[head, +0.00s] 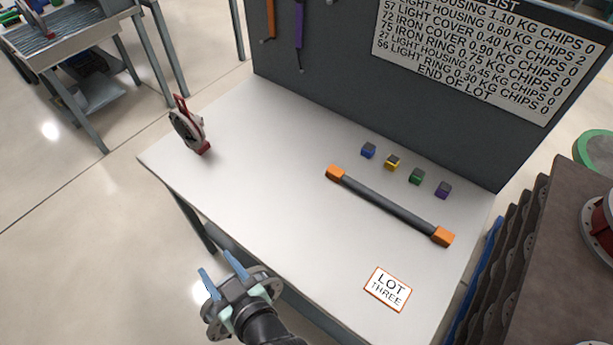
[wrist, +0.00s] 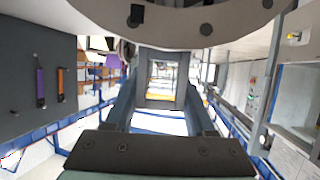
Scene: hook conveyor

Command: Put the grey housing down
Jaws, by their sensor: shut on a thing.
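The grey housing (wrist: 180,22) fills the top of the wrist view as a rounded grey flange with dark bolt holes. It is held at my gripper (head: 219,265), whose blue fingers show at the bottom of the head view, before the front edge of the white bench (head: 250,130). In the head view the housing's grey flange (head: 270,274) shows around the gripper, partly hidden by it. The gripper is shut on the housing and is off the bench's front edge. The exact grip contact is hidden.
A dark board (head: 330,70) stands behind. The left middle and front of the bench are clear.

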